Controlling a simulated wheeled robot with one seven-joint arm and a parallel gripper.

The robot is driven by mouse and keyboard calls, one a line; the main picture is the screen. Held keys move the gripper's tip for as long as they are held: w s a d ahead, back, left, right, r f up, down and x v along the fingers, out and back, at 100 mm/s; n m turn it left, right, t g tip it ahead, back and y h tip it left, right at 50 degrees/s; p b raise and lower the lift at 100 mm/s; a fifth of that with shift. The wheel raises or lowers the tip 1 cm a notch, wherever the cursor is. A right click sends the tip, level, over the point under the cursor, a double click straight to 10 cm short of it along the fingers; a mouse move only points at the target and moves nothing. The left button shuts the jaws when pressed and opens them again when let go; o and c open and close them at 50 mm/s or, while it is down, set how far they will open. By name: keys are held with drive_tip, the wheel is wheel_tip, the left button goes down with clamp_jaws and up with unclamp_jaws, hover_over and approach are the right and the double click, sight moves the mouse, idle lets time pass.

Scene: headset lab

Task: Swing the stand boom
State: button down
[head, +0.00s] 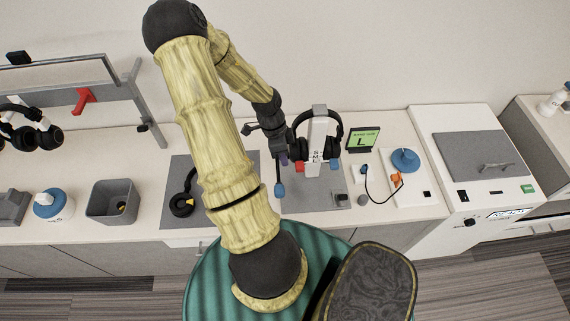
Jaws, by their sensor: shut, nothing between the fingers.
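The headset stand is a white post (317,130) with a grey top and size letters, on a grey base plate (318,200). A black headset (334,142) hangs over it. Small red and blue parts show at the post's lower sides. My gripper (283,158) is just left of the headset, close above the rod. It is shut and empty. I cannot tell whether it touches the rod.
A black headset lies on a dark mat (174,205) to the left. A grey bin (110,202) stands further left, below a rack (60,78) with headsets. Right of the stand are a green "L" sign (363,139), a cabled white board (412,185) and a lidded machine (478,160).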

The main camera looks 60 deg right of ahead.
drive_tip(key=r, duration=0.3)
drive_tip(key=a+r, duration=0.1)
drive_tip(key=r, duration=0.1)
drive_tip(key=shift+w+b, duration=0.3)
drive_tip(key=w+a+r+n+t+b, duration=0.1)
drive_tip(key=w+a+r+n, duration=0.1)
drive_tip(key=w+a+n, duration=0.55)
drive_tip(key=w+a+r+n+t+b, duration=0.1)
drive_tip(key=w+a+r+n+t, duration=0.1)
drive_tip(key=w+a+n, duration=0.5)
drive_tip(key=s+a+r+n+t, duration=0.1)
drive_tip(key=a+r+n, duration=0.1)
drive_tip(key=a+n, duration=0.5)
drive_tip(key=a+r+n+t+b, duration=0.1)
drive_tip(key=a+r+n, duration=0.2)
drive_tip(key=a+n, duration=0.4)
drive_tip(key=a, duration=0.4)
drive_tip(key=shift+s+n+t+h, duration=0.3)
drive_tip(key=shift+s+n, duration=0.05)
